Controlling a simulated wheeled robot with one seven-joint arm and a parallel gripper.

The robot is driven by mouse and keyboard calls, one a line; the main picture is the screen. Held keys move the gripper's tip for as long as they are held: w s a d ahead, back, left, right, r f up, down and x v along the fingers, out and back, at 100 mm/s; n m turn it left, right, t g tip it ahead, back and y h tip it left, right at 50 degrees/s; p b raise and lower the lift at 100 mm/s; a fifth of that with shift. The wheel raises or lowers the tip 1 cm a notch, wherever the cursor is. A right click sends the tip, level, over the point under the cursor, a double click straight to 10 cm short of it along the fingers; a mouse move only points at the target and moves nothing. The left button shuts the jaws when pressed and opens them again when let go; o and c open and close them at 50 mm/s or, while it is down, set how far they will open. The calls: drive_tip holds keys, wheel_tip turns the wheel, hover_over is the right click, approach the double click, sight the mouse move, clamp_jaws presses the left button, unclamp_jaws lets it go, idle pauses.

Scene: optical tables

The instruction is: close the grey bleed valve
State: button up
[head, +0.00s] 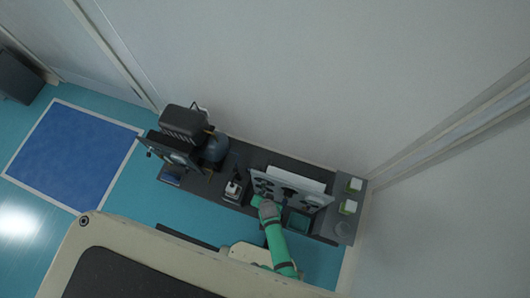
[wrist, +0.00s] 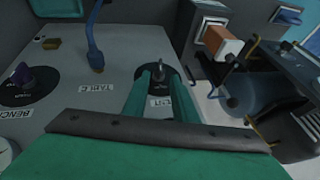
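A grey valve handle (wrist: 158,67) stands on a round black dial of a light grey panel (wrist: 115,80). A partly covered label ending in "IT" or similar lies below it. My gripper (wrist: 160,72) has its two green fingers on either side of this handle, with a narrow gap between them. I cannot tell whether the fingers touch the handle. In the head view my gripper (head: 268,208) is at the front of the panel (head: 290,190) on the dark bench; the handle cannot be made out there.
A purple knob (wrist: 22,76) labelled "BENCH" and a blue handle (wrist: 95,58) above the "TABLE" label share the panel to the left. A dark round vessel (wrist: 250,92) stands to the right. Blue-green floor (head: 180,215) is open in front of the bench.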

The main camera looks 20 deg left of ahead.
drive_tip(key=shift+v, duration=2.75)
